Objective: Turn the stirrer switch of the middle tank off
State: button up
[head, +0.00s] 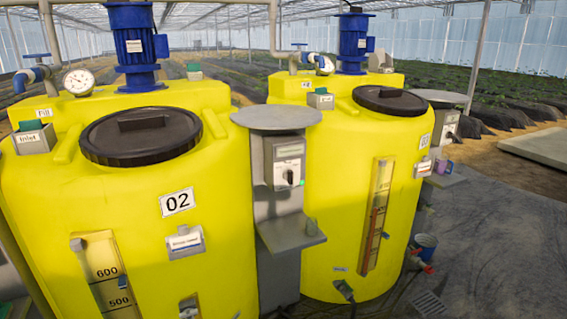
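A large yellow tank (130,230) marked 02 fills the left side of the head view. A second yellow tank (345,180) stands right of it; its small number plate is hard to read. Between them, a grey post (281,215) carries a box with a dark rotary switch knob (291,177) on a white plate, with a small green spot beside it. The knob looks about upright; its label is too small to read. Another grey switch box (445,125) shows behind the right tank. Which switch belongs to which tank I cannot tell for certain. My gripper is not in view.
A round grey disc (276,117) tops the post, and a small grey shelf (292,238) juts out below the switch. Blue stirrer motors (137,45) stand on the tanks. Grey floor is open at lower right.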

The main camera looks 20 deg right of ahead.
aim_at(288, 175)
jog(key=i+l, duration=0.25)
jog(key=i, duration=0.15)
jog(key=i+l, duration=0.3)
jog(key=i+z, duration=0.05)
jog(key=i, duration=0.05)
